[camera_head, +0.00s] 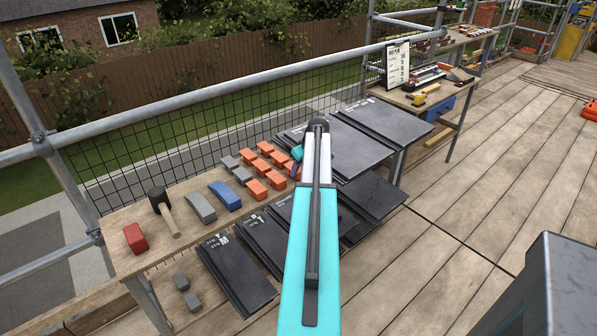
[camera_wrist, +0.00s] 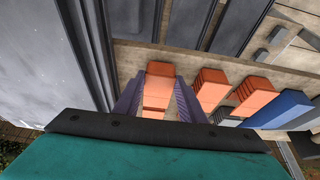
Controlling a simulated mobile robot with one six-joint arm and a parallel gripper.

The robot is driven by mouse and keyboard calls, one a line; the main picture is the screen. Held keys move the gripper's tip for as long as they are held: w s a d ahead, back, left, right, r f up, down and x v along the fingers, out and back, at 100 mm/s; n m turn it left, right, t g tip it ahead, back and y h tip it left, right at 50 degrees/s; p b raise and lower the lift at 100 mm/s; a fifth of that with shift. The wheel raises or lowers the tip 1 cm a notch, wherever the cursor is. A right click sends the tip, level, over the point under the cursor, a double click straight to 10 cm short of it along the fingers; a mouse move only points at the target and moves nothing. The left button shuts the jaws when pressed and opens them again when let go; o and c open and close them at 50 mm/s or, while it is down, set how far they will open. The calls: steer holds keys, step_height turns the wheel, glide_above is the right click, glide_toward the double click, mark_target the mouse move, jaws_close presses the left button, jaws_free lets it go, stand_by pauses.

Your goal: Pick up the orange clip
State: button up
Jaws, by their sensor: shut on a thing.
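Orange clips (camera_head: 276,180) lie in a cluster on the wooden bench, beside the dark tiles. My gripper (camera_wrist: 158,98) points down at this cluster. In the wrist view its two dark fingers stand on either side of an orange clip (camera_wrist: 160,70), and it is shut on an orange clip. More orange lies between the fingers closer to the camera, so the exact grip is hard to make out. Other orange clips (camera_wrist: 255,95) sit to the right of the fingers. In the head view my arm hides most of the gripper and the held clip.
Grey clips (camera_head: 230,163) lie left of the orange ones. A blue ridge piece (camera_head: 225,196), a grey one (camera_head: 199,207), a mallet (camera_head: 162,206) and a red block (camera_head: 136,238) share the bench (camera_head: 118,218). Dark tiles (camera_head: 235,272) lie in front and right.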

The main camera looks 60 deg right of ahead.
steer(key=shift+r+b, duration=0.35)
steer(key=shift+r, duration=0.8)
steer(key=s+a+r+b, duration=0.2)
steer(key=s+a, duration=0.9)
steer(key=shift+s+r+b, duration=0.25)
steer(key=shift+s+b, duration=0.05)
steer(key=shift+b, duration=0.1)
steer(key=o, duration=0.5)
jaws_close()
steer(key=shift+w+a, duration=0.1)
steer(key=shift+w, duration=0.05)
